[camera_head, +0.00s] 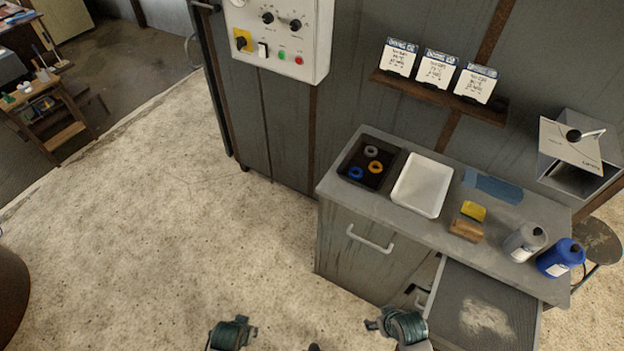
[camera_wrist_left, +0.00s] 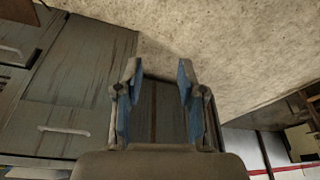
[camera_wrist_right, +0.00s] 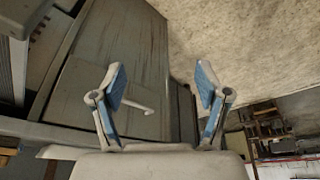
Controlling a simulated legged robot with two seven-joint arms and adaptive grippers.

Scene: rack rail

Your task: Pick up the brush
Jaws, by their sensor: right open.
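A brown wooden block that looks like the brush (camera_head: 466,230) lies on the grey counter (camera_head: 400,222), just in front of a yellow sponge (camera_head: 473,211). Its bristles cannot be made out. My left arm's end shows at the bottom of the head view, well left of the cabinet. The left gripper (camera_wrist_left: 158,78) is open and empty in the left wrist view. My right arm's end shows at the bottom of the head view, near the open drawer (camera_head: 485,315). The right gripper (camera_wrist_right: 158,78) is open and empty in the right wrist view. Both are far from the brush.
A black tray with rings (camera_head: 345,158), a white tray (camera_head: 397,187), a blue cloth (camera_head: 493,186), a grey bottle (camera_head: 525,242) and a blue bottle (camera_head: 560,258) stand on the counter. The drawer juts out in front. A card shelf (camera_head: 440,96) hangs above.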

